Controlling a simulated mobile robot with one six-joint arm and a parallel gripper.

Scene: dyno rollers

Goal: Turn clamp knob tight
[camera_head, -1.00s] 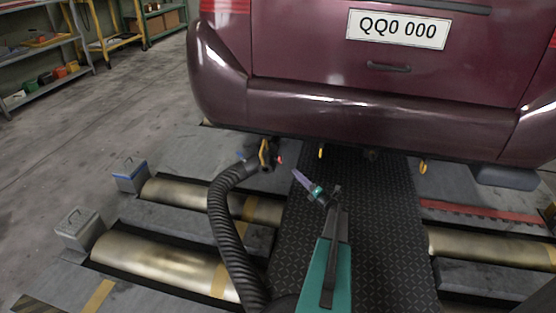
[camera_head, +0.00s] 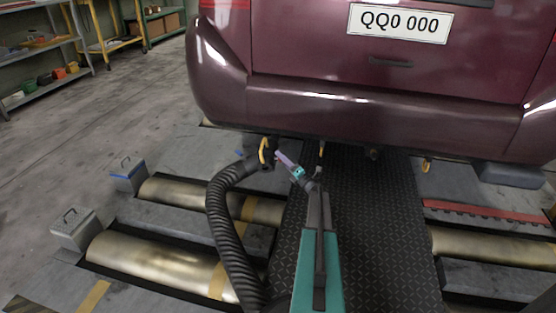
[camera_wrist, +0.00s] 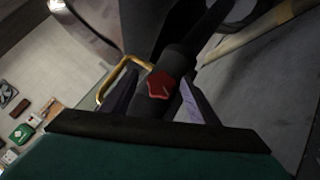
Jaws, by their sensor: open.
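The red clamp knob (camera_wrist: 160,84) sits on a black collar (camera_wrist: 176,62) in the wrist view. My gripper (camera_wrist: 152,92) is open, with one purple finger on each side of the knob. Whether the fingers touch the knob cannot be told. In the head view my gripper (camera_head: 279,155) is at the end of the black hose (camera_head: 222,205), just right of the yellow hook (camera_head: 263,150). The knob is hidden there by my gripper. The yellow handle (camera_wrist: 115,80) shows left of the knob in the wrist view.
The maroon car's bumper (camera_head: 380,125) hangs just above and behind my gripper. Metal rollers (camera_head: 155,262) and grey weights with handles (camera_head: 75,230) lie to the left. The dark tread plate (camera_head: 385,235) to the right is clear.

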